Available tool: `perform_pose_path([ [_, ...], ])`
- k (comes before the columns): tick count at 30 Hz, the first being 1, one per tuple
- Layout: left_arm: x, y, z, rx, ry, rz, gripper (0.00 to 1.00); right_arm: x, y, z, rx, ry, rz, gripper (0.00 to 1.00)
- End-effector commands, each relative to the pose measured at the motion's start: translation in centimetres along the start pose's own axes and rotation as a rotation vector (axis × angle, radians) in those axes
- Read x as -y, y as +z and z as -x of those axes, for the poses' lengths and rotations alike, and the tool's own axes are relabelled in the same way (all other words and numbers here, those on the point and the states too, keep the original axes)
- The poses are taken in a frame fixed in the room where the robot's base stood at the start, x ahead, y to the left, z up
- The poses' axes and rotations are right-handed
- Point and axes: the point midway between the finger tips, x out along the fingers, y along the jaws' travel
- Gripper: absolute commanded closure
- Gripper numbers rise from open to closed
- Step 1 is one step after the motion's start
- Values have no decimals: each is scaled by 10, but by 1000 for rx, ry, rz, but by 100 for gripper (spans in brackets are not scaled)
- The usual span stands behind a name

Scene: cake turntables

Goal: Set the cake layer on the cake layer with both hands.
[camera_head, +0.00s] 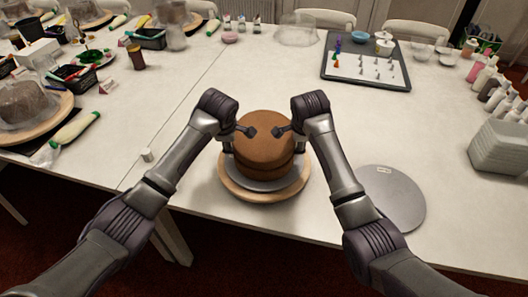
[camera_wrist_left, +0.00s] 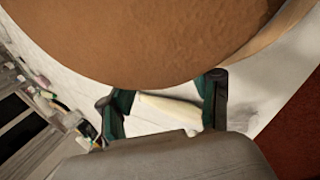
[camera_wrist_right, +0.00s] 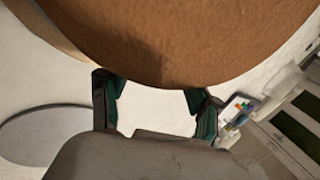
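The upper cake layer (camera_head: 264,138), a thick brown disc, sits directly above the lower cake layer (camera_head: 265,172), with a dark seam between them. I cannot tell whether they fully touch. A silver board (camera_head: 268,185) and a round wooden turntable (camera_head: 264,196) are beneath. My left gripper (camera_head: 239,140) is at the upper layer's left side and my right gripper (camera_head: 290,140) at its right side. In the left wrist view (camera_wrist_left: 165,90) and right wrist view (camera_wrist_right: 153,92) the fingers are spread apart at the brown cake's edge. Whether they touch it is unclear.
A grey disc (camera_head: 392,196) lies on the white table to the right of the turntable. A dark tray (camera_head: 367,67) with small piping tips is behind, and stacked grey containers (camera_head: 501,148) stand at far right. The table directly behind the cake is clear.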

Motion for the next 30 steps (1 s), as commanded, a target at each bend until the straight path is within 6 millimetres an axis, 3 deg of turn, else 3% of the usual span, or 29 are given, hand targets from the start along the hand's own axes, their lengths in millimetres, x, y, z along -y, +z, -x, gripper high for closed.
perform_pose_path([
  [1, 1, 13, 4, 28, 2, -11, 38, 0, 12, 4, 26, -4, 8, 38],
  [5, 1, 7, 4, 26, 3, -11, 38, 1, 6, 4, 25, -4, 8, 38],
  [10, 1, -2, 4, 24, 1, -9, 12, 0, -3, 4, 23, -2, 8, 38],
  [15, 1, -4, 3, 19, -2, -6, 12, 0, -5, 3, 19, 0, 5, 38],
  [20, 1, -6, 3, 17, -3, -4, 12, 0, -6, 3, 17, 2, 4, 12],
  [30, 1, -7, 4, 14, -3, -3, 12, 0, -8, 2, 15, 3, 3, 12],
])
